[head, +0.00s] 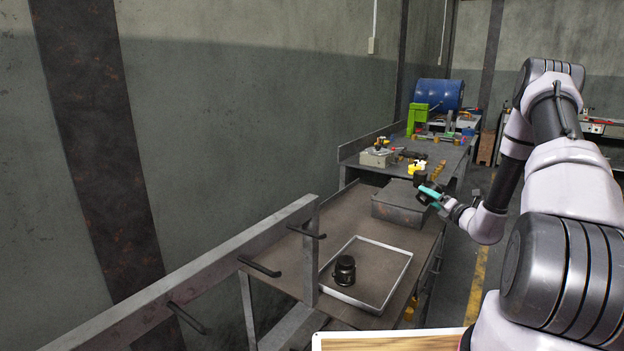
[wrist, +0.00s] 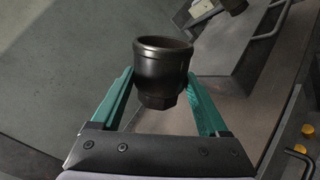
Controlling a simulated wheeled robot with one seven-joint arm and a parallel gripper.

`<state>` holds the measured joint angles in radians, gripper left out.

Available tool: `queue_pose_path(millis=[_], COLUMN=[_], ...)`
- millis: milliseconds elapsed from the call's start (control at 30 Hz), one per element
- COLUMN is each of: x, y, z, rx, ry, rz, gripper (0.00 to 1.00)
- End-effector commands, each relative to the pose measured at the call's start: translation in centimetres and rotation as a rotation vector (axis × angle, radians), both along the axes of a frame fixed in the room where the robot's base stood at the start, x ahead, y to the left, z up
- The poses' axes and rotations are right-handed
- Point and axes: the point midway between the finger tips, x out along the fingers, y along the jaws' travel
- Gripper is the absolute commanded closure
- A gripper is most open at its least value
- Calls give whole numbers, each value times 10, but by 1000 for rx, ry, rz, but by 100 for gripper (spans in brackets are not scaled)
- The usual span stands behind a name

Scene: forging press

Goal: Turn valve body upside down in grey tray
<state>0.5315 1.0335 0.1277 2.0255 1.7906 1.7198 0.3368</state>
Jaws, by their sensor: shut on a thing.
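My gripper (head: 432,192) has teal fingers and is held over the bench, near a grey metal box. In the wrist view my gripper (wrist: 160,76) is shut on a dark valve body (wrist: 162,58), with one finger on each side. This part has a round, wide rim at the top and a narrower hexagonal end below. It shows in the head view as a small dark shape (head: 420,178) at the fingertips. The grey tray (head: 386,246) lies on the nearer bench. A similar black part (head: 344,270) stands upright inside it, towards its left front.
The grey metal box (head: 398,207) stands on the bench behind the tray. A rail with black pegs (head: 260,266) runs along the left. A farther bench holds yellow parts (head: 417,166), a green machine and a blue drum (head: 438,94). The right part of the tray is clear.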

Motion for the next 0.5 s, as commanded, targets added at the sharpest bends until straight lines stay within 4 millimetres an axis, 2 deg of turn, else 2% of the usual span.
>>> queue_pose_path(millis=[300,500], x=[0,0], y=[-1,0], z=[1,1], rx=[446,637], ry=[164,234], rz=[-2,0], gripper=[84,84])
